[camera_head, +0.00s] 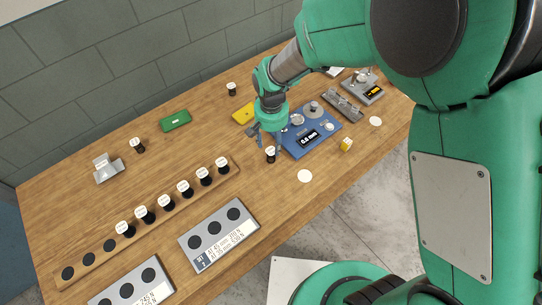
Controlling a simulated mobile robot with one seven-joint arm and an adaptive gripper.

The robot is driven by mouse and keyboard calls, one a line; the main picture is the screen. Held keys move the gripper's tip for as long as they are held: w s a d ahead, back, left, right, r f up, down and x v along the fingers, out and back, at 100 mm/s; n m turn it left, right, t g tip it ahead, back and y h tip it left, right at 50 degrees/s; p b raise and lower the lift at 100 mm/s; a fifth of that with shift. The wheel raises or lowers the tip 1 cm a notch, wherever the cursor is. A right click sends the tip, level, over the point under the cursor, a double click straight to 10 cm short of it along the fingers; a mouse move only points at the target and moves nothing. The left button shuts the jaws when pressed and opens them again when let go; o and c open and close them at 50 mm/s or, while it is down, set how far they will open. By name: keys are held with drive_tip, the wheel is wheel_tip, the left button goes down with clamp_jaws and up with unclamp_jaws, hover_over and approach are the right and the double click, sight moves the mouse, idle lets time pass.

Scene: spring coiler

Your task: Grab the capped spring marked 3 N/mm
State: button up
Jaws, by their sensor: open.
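Capped springs have white tops with print too small to read, so I cannot tell which is marked 3 N/mm. Several stand in a long wooden rack (92,257); its right-end spring (222,166) is the nearest of these to my gripper. One loose capped spring (270,155) stands upright on the table, just below my gripper (264,138). Another spring (231,89) stands at the back, and one (137,145) stands at the left. My gripper is open, pointing down beside the blue device; nothing shows between its fingers, and contact with the spring below cannot be told.
A blue device (290,148) with a display stands right of my gripper. A yellow item (243,113), a green case (175,121) and a grey stand (107,171) lie further left. Grey plates with dark holes (196,263) lie in front.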

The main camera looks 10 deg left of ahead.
sight(271, 151)
drive_tip(key=shift+f, duration=1.55)
drive_tip(key=shift+a+f+b, duration=0.1)
drive_tip(key=shift+f+b, duration=0.7)
drive_tip(key=shift+f, duration=1.8)
drive_tip(key=c, duration=1.2)
